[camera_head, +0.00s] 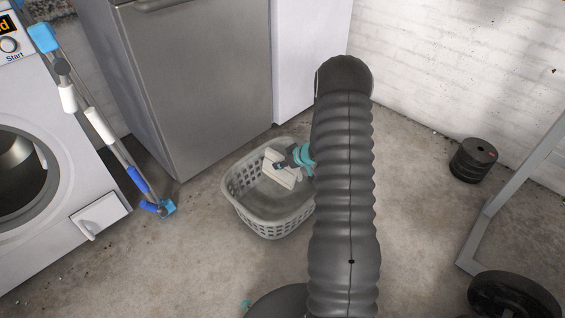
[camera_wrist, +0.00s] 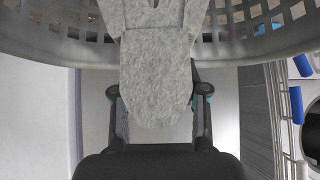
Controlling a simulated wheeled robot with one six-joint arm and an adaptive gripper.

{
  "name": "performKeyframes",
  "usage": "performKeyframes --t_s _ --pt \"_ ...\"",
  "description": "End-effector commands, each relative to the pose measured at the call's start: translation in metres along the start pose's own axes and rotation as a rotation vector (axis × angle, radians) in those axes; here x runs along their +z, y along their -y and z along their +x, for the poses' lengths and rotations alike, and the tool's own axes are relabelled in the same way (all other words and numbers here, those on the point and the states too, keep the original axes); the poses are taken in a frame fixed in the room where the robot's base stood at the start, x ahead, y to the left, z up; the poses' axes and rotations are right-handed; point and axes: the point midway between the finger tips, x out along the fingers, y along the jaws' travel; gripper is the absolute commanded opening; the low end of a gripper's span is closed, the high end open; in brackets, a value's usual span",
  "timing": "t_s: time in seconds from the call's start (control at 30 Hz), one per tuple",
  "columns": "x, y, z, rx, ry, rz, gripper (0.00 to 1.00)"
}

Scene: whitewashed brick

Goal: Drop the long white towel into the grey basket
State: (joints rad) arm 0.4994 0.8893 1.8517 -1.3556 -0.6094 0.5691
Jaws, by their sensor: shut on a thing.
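The grey basket (camera_head: 272,222) stands on the concrete floor and has slotted walls. Its rim and slotted wall (camera_wrist: 60,45) cross the top of the wrist view. My gripper (camera_head: 286,160) is over the basket's opening, near its back right side, partly hidden by my arm. It is shut on the white towel (camera_head: 281,179), which hangs over the basket's inside. In the wrist view the towel (camera_wrist: 157,80) is a pale strip between the fingers of my gripper (camera_wrist: 157,60), reaching up past the basket's rim. I cannot tell whether the towel touches the basket's bottom.
A grey metal appliance (camera_head: 205,85) and a white one (camera_head: 312,45) stand behind the basket. A white washing machine (camera_head: 50,150) is at left, with blue-and-white poles (camera_head: 105,130) beside it. Black weight plates (camera_head: 473,160) and a metal frame (camera_head: 510,190) are at right. Floor in front is mostly clear.

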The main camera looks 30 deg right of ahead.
Motion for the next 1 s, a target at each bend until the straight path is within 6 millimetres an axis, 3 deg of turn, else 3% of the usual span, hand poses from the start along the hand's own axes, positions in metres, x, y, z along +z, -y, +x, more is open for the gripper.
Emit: performKeyframes --t_s 0.07,0.1,0.2,0.63,0.77,1.0 --pt "-0.001 0.0 -0.001 0.001 -0.001 -0.001 0.0" --pt "-0.001 0.0 -0.001 0.001 -0.001 -0.001 0.46" --pt "-0.001 0.0 -0.001 0.0 -0.001 -0.001 0.71" --pt "0.0 -0.001 -0.007 0.001 0.0 0.001 0.73" --pt "-0.001 -0.001 -0.025 0.002 0.0 0.0 0.73" --pt "-0.001 -0.001 -0.073 0.003 -0.002 0.001 0.73"
